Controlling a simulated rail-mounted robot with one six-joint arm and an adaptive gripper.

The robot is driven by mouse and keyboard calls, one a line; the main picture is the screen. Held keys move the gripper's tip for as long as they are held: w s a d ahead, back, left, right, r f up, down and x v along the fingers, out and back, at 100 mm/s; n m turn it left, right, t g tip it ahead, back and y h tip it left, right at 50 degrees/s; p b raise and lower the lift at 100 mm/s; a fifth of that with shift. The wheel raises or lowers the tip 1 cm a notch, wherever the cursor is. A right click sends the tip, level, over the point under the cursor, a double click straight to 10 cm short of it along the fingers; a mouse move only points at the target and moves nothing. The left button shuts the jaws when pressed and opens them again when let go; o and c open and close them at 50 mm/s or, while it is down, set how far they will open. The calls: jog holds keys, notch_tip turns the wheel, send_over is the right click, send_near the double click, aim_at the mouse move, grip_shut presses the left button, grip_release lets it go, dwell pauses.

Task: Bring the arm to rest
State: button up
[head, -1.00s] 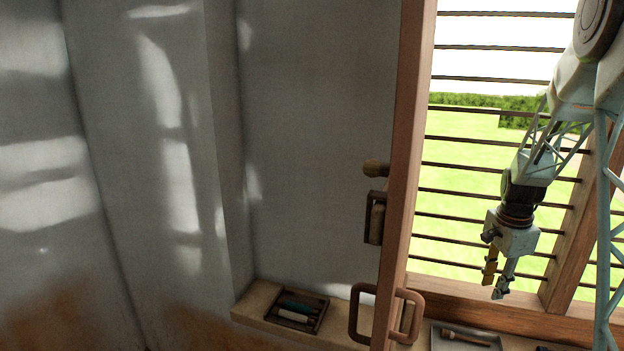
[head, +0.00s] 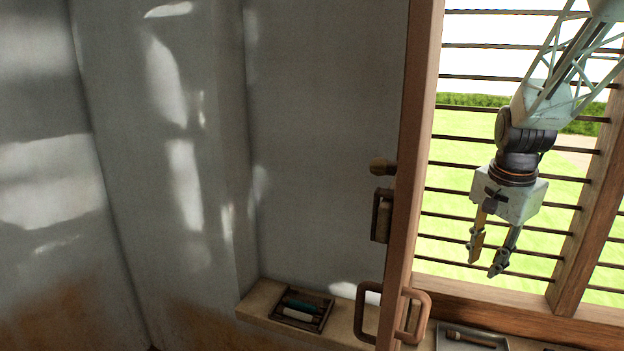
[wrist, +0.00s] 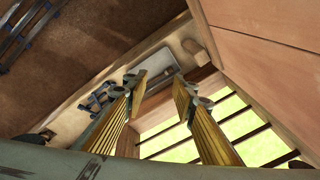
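My gripper (head: 484,259) hangs in front of the barred window in the head view, pointing down, with its two fingers apart. In the wrist view the gripper (wrist: 158,95) also shows two ribbed yellowish fingers with a clear gap and nothing between them. It is above the ledge and touches nothing that I can see. My arm comes down from the upper right of the head view.
A wooden post (head: 408,170) with a looped handle (head: 365,312) stands left of the gripper. A tray with rolls (head: 303,324) sits on the ledge (head: 257,300). A grey tray (head: 490,345) with a brush-like tool lies below the gripper. Window bars (head: 470,187) are behind.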

jog(key=s+a+r+n, duration=0.4)
jog(key=s+a+r, duration=0.3)
jog(key=s+a, duration=0.15)
jog(key=s+a+r+n, duration=0.1)
jog(key=s+a+n, duration=0.2)
jog(key=s, duration=0.6)
jog(key=s+a+r+n+t, duration=0.1)
jog(key=s+a, duration=0.4)
jog(key=s, duration=0.5)
jog(key=s+a+r+n+t+y+b, duration=0.1)
jog(key=s+a+n, duration=0.3)
jog(key=s, duration=0.5)
jog(key=shift+s+r+n, duration=0.25)
jog(key=shift+r+n, duration=0.05)
jog(key=shift+r, duration=0.1)
